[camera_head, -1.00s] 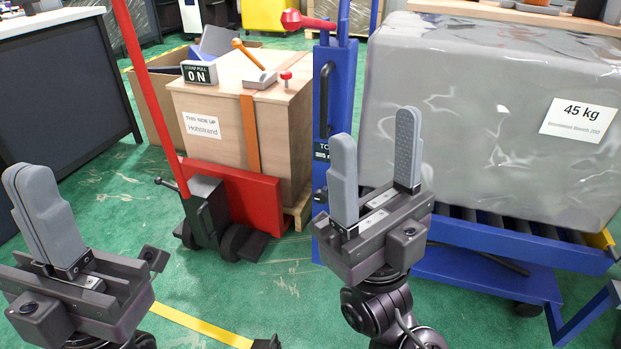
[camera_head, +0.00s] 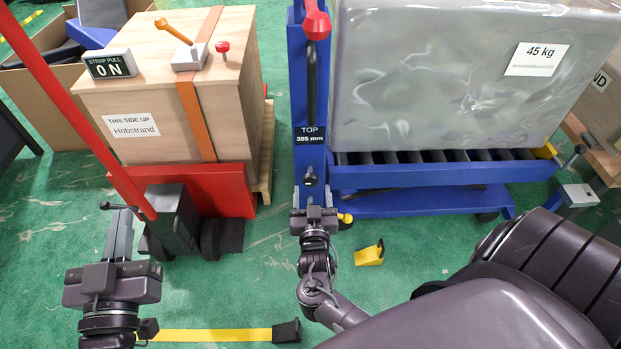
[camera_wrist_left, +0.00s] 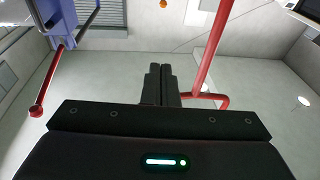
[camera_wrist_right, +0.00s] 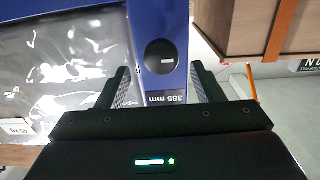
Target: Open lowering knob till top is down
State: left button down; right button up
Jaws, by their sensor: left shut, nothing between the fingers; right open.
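The blue lift trolley's column (camera_head: 310,90) carries a label reading "TOP 385 mm" (camera_head: 310,134). A round black knob (camera_head: 311,175) sits on the column below the label. It also shows in the right wrist view (camera_wrist_right: 160,57), ahead of and between the fingers. My right gripper (camera_head: 313,193) is open, pointing at the column just below the knob in the picture; contact cannot be seen. The blue roller top (camera_head: 450,174) bears a grey wrapped 45 kg load (camera_head: 450,75) and stands above the trolley base. My left gripper (camera_head: 121,214) is shut and empty, beside the red pallet truck.
A red pallet truck (camera_head: 220,188) holds a wooden crate (camera_head: 150,95) left of the column. A red handle (camera_head: 316,22) tops the column. A yellow piece (camera_head: 369,255) lies on the green floor, near yellow tape (camera_head: 210,335). My right arm fills the lower right.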

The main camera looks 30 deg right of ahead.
aim_at(311, 182)
jog(key=b+x, duration=0.1)
jog(key=x, duration=0.4)
jog(key=shift+w, duration=0.2)
pick_arm(q)
notch_tip(311, 182, up, 10)
jog(key=s+a+t+h, duration=0.1)
jog(key=s+t+h, duration=0.1)
jog(key=t, duration=0.3)
jog(key=shift+a+f, duration=0.2)
jog(key=shift+a, duration=0.1)
jog(key=shift+s, duration=0.1)
pick_arm(e)
jog(key=c, duration=1)
